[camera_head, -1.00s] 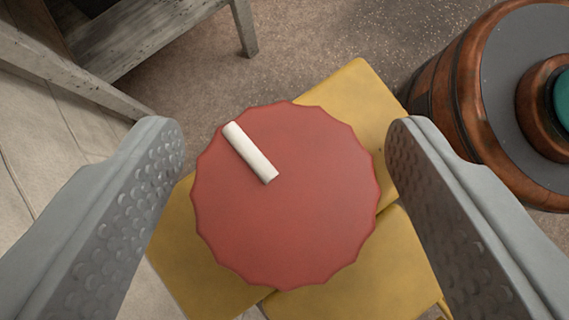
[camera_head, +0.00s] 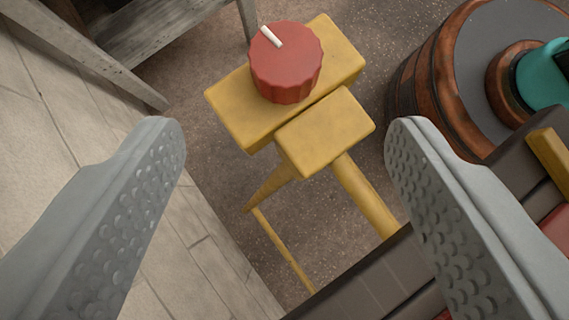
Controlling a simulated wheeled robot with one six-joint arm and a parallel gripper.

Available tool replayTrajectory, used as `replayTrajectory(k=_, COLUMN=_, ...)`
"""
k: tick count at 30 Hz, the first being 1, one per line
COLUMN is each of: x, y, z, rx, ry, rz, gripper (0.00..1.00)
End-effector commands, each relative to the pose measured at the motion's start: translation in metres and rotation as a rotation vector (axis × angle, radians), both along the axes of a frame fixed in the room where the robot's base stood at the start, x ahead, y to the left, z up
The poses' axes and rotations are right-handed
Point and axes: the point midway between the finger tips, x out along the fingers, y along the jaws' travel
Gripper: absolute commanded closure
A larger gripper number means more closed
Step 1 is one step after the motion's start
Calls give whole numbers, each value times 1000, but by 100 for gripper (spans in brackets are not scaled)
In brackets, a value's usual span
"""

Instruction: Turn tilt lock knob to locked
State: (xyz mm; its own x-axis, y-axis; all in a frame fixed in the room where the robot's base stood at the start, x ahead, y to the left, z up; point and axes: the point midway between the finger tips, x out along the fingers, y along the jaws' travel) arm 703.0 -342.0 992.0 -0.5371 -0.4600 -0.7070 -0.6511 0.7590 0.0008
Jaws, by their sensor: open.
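The tilt lock knob (camera_head: 287,70) is red, round and scalloped, with a white pointer bar (camera_head: 271,36) on its top face. The bar points to the upper left in the picture. The knob sits on a yellow block (camera_head: 235,105) of a yellow frame, at the top middle of the view. My gripper (camera_head: 285,145) is open, its two grey dimpled fingers wide apart at left and right. The fingers are apart from the knob, which appears beyond and above the gap between them. Nothing is held.
A second yellow block (camera_head: 325,132) and yellow tubes (camera_head: 362,195) run down from the knob. A wooden barrel-like drum (camera_head: 440,75) with a teal part (camera_head: 543,75) stands at right. A grey wooden bench (camera_head: 140,40) is at upper left. A dark slatted surface (camera_head: 365,280) lies at lower right.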

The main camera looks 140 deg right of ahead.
Motion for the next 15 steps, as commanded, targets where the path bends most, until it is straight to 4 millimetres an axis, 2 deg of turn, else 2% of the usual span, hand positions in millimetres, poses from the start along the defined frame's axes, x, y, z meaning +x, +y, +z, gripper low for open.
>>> replayTrajectory(k=6, x=19, y=16, z=25, rx=0, ry=-2, rz=1, gripper=36)
replayTrajectory(k=15, x=28, y=24, z=37, rx=0, ry=0, rz=0, gripper=36)
